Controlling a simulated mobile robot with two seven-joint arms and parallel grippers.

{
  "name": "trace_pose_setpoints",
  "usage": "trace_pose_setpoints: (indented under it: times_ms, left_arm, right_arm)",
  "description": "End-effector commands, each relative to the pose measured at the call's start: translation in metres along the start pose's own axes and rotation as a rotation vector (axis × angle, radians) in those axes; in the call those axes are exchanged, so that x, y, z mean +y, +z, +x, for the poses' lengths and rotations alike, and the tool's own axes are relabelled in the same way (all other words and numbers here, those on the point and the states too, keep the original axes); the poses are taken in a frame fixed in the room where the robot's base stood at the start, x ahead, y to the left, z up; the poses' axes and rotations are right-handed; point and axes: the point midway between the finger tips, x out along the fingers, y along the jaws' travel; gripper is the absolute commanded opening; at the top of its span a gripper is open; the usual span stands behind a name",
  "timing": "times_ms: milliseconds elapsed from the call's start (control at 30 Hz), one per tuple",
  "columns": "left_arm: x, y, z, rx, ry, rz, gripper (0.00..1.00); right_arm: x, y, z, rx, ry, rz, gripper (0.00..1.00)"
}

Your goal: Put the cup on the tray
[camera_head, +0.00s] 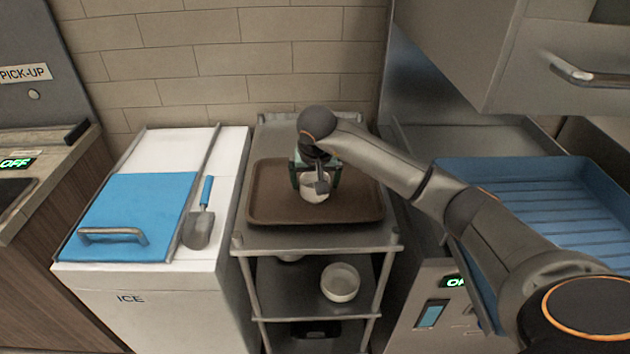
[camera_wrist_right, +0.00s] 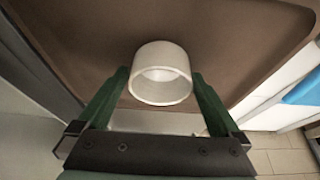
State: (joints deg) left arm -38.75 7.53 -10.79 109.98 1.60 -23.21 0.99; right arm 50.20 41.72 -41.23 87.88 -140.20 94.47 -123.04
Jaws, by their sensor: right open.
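A white cup (camera_head: 314,188) stands on the brown tray (camera_head: 270,212), near its middle, on top of the metal cart. In the right wrist view the cup (camera_wrist_right: 160,74) shows its open rim, with the tray (camera_wrist_right: 75,40) under and behind it. My right gripper (camera_head: 317,178) is over the tray at the cup. Its green fingers (camera_wrist_right: 162,84) are open, one on each side of the cup, with a small gap showing. The arm hides part of the cup in the head view. My left gripper is not in view.
A white bowl (camera_head: 340,282) sits on the cart's lower shelf. A white ice chest with a blue lid (camera_head: 135,215) and a scoop (camera_head: 199,222) stands to the left. A blue ribbed basin (camera_head: 555,205) lies to the right. The tray around the cup is clear.

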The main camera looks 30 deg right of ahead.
Motion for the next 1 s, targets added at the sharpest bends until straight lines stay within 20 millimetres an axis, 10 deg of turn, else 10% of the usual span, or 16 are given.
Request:
trace_pose_setpoints:
  times_ms: [600, 1000]
  left_arm:
    - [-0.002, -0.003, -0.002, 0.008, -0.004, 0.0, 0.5]
    - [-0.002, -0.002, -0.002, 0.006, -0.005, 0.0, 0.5]
  right_arm:
    - [-0.001, -0.002, -0.11, 0.003, -0.002, 0.0, 1.0]
    - [0.0, -0.001, -0.122, 0.0, 0.0, 0.001, 1.0]
